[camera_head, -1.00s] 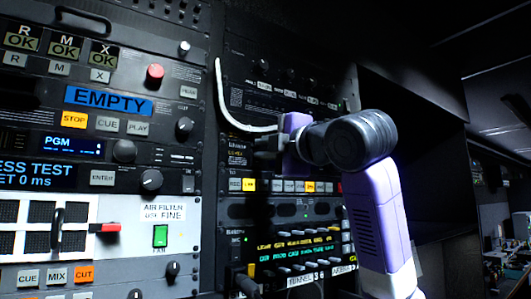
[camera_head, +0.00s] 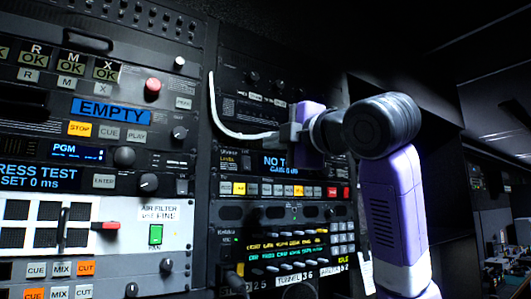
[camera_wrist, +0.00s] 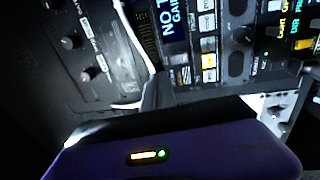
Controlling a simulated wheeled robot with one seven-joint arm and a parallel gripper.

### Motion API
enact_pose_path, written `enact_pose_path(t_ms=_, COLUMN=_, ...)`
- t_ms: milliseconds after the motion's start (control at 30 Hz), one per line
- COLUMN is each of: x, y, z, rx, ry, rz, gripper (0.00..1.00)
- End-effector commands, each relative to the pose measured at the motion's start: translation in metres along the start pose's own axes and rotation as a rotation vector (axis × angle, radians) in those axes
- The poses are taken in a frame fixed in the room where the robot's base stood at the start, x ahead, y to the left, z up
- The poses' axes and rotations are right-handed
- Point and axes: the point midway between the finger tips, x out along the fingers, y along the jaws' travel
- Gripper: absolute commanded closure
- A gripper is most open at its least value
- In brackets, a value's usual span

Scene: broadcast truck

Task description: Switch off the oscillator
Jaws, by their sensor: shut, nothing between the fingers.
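I cannot read a label marking the oscillator in either view. A rack unit with a blue-lettered display (camera_head: 268,162) starting "NO T" and "GAIN" stands in the right rack, partly hidden by my gripper. Its button row has white and yellow keys (camera_head: 239,188) and a red key (camera_head: 332,191) at the right end. The display (camera_wrist: 202,20) and lit keys (camera_wrist: 209,60) also show in the wrist view. My gripper (camera_head: 284,138) is shut and empty, in front of the rack at the display's upper edge. Whether it touches anything is unclear.
A white curved cable (camera_head: 222,120) hangs left of my gripper. A dark knob panel (camera_head: 262,85) is above. Below is a panel with amber and green text (camera_head: 287,246).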

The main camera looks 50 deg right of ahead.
Motion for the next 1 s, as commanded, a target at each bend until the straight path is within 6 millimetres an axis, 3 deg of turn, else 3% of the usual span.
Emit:
enact_pose_path(t_ms=200, x=-0.034, y=0.006, z=-0.001, rx=-0.003, ry=0.0, rz=0.003, gripper=1.0)
enact_pose_path(t_ms=400, x=-0.052, y=0.012, z=0.0, rx=-0.001, ry=0.0, rz=-0.001, gripper=1.0)
enact_pose_path(t_ms=1000, x=-0.056, y=0.014, z=0.0, rx=0.0, ry=0.0, rz=-0.001, gripper=1.0)
